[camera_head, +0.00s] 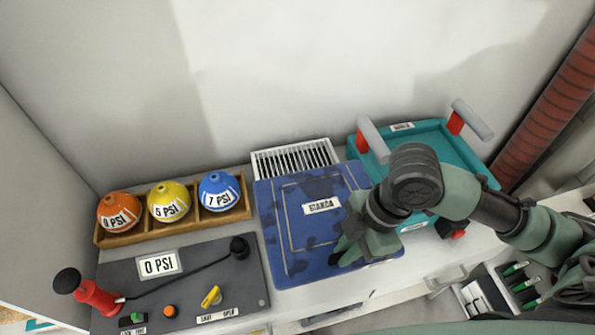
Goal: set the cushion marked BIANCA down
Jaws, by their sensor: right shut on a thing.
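The blue cushion (290,235) has a camouflage-like pattern and a white label reading BIANCA. It lies flat in the middle of the view, over the white counter and in front of a white slatted rack (292,159). My right gripper (347,247) comes in from the right and is shut on the cushion's right front part. The fingertips are partly hidden by the wrist. I cannot tell whether the cushion's underside touches the surface below. My left gripper is not in view.
A wooden tray (150,233) with orange, yellow and blue labelled balls stands left. A grey panel (195,285) with a 0 PSI label, red handle and knobs is in front of it. A teal tray (440,132) with grey handles stands close on the right.

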